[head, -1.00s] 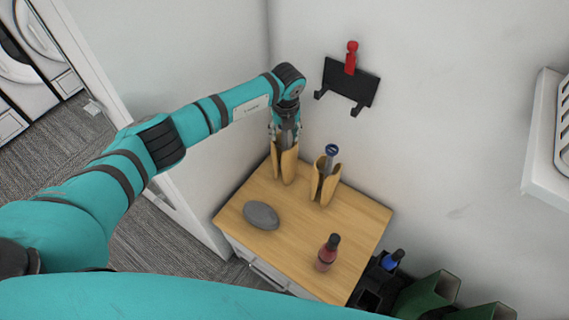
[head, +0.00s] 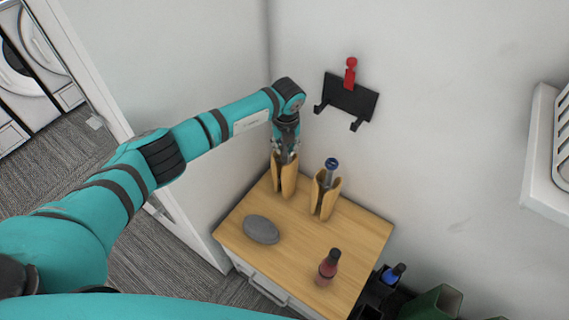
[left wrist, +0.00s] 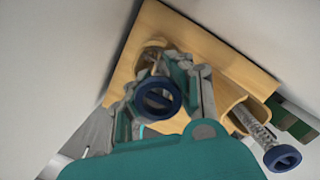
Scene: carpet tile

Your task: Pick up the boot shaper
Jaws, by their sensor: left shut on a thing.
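A light wooden boot shaper (head: 284,184) stands upright near the back corner of a wooden cabinet top (head: 290,262). My left gripper (head: 285,152) points down over its top and is shut on it. In the left wrist view, the blue knob (left wrist: 157,97) of this shaper sits between the fingers of my left gripper (left wrist: 160,90), with its wooden body (left wrist: 150,53) partly hidden beyond. A second wooden boot shaper (head: 326,196) with a blue-topped screw stands just to the right, apart from the gripper. My right gripper is not seen.
A grey oval object (head: 261,229) and a red bottle with a dark cap (head: 327,267) stand on the cabinet top. Walls rise close behind and left. A black wall rack with a red item (head: 350,95) hangs above. Dark and green containers (head: 435,302) stand at lower right.

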